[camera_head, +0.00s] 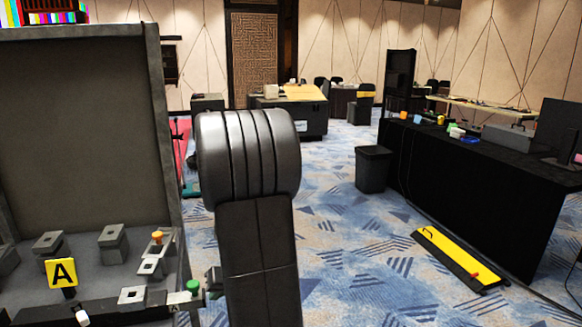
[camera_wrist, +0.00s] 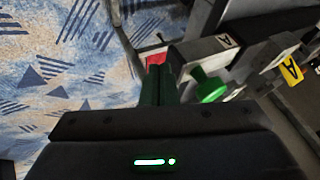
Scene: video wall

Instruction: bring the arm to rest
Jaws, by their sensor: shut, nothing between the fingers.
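My gripper (camera_wrist: 160,82) shows in the wrist view with its two dark fingers together and nothing between them. The fingers point toward the edge of a grey fixture and appear beside a green knob (camera_wrist: 210,88); I cannot tell the exact gap. In the head view my arm stands upright in the middle, and its thick link hides most or all of my gripper. The green knob (camera_head: 193,286) shows there just left of my arm, at the fixture's right edge.
The grey fixture (camera_head: 85,120) fills the left, with block-like mounts, an orange knob (camera_head: 157,237) and a yellow "A" sign (camera_head: 62,271). Carpet (camera_head: 345,240) is open right of my arm. Farther right are a black bin (camera_head: 373,170), a yellow-topped board (camera_head: 458,258) and a black-draped table (camera_head: 475,190).

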